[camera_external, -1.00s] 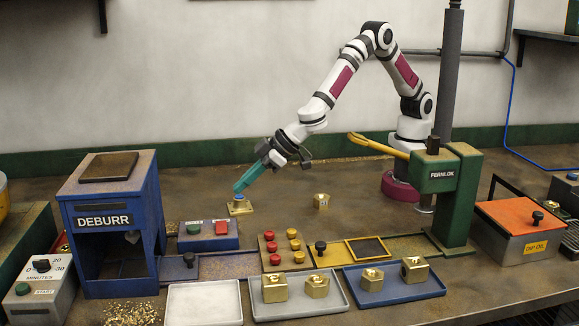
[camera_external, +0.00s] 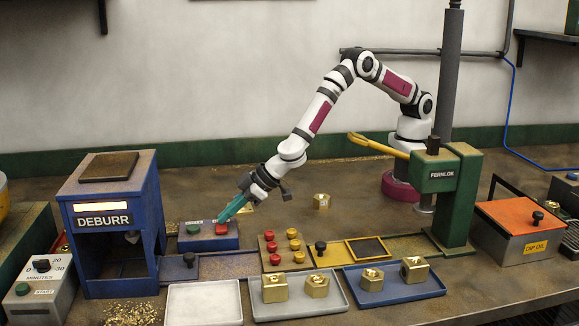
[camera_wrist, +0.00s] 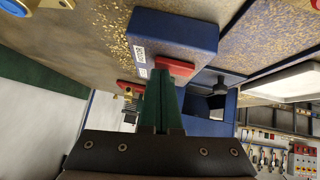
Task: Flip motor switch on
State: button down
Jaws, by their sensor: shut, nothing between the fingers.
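A blue switch box (camera_external: 208,243) with a green button (camera_external: 194,229) and a red button (camera_external: 222,230) stands right of the blue DEBURR machine (camera_external: 102,255). A light strip on the machine glows. My gripper (camera_external: 221,219) is shut and empty, with its teal fingertips just above or at the red button. Whether they touch it I cannot tell. The wrist view shows the box (camera_wrist: 172,38), its red button (camera_wrist: 175,66) beside my green fingers (camera_wrist: 160,74); the green button appears hidden behind them.
A brass base (camera_external: 246,209) stands partly hidden behind my gripper. A panel with red and brass buttons (camera_external: 285,250) lies to the right. Trays (camera_external: 205,303) with several brass nuts nearby line the front. The green FERNLOK press (camera_external: 455,195) stands at right.

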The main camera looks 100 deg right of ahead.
jog(key=shift+a+f, duration=0.1)
jog(key=shift+a+r, duration=0.2)
jog(key=shift+a, duration=0.45)
jog(key=shift+r, duration=0.4)
jog(key=r, duration=0.3)
jog(key=shift+a+r, duration=0.15)
jog(key=shift+a, duration=0.2)
jog(key=d+v, duration=0.1)
jog(key=v, duration=0.9)
jog(key=shift+a, duration=0.5)
